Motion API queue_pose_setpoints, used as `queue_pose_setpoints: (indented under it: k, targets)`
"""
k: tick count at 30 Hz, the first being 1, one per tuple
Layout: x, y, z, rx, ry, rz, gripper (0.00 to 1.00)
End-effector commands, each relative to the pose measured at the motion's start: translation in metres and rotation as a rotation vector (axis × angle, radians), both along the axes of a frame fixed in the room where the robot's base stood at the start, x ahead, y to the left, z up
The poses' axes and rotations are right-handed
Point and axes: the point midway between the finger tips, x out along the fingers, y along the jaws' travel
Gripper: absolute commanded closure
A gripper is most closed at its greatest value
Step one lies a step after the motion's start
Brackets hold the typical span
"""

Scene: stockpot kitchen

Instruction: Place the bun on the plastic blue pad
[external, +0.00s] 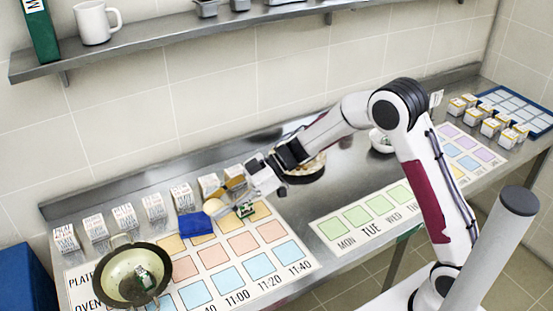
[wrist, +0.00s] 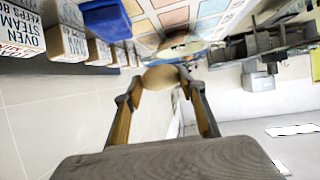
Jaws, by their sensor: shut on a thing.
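The bun (wrist: 160,78) is tan and rounded. In the wrist view it sits between the fingertips of my gripper (wrist: 157,82), which is shut on it. In the external view the bun (external: 214,207) shows just right of the blue pad, partly hidden by my gripper. The plastic blue pad (external: 195,224) lies on the counter near the row of boxes. It also shows in the wrist view (wrist: 105,19), up and left of the bun. I cannot tell the exact height of the bun above the counter.
White labelled boxes (external: 154,206) line the wall side. A pan (external: 103,285) with a small green item stands at front left. A sheet of coloured squares (external: 243,243) covers the counter in front of the pad. A shelf (external: 180,33) runs above.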

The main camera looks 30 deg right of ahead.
Motion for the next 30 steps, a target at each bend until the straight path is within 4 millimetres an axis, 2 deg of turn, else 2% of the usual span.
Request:
queue_pose_setpoints:
  k: [1, 6, 10, 13, 19, 24, 30]
  targets:
    - [0.0, 0.014, 0.003, 0.001, -0.003, -0.008, 0.8]
    - [0.009, 0.05, 0.01, 0.001, -0.002, -0.078, 0.8]
    - [0.023, 0.068, 0.014, 0.0, -0.003, -0.162, 0.8]
    - [0.038, 0.069, 0.016, -0.001, -0.002, -0.238, 0.8]
    - [0.067, 0.055, 0.016, -0.001, 0.0, -0.374, 0.8]
    - [0.077, 0.047, 0.012, -0.001, -0.002, -0.432, 0.8]
    - [0.08, 0.043, 0.009, -0.002, -0.002, -0.452, 0.8]
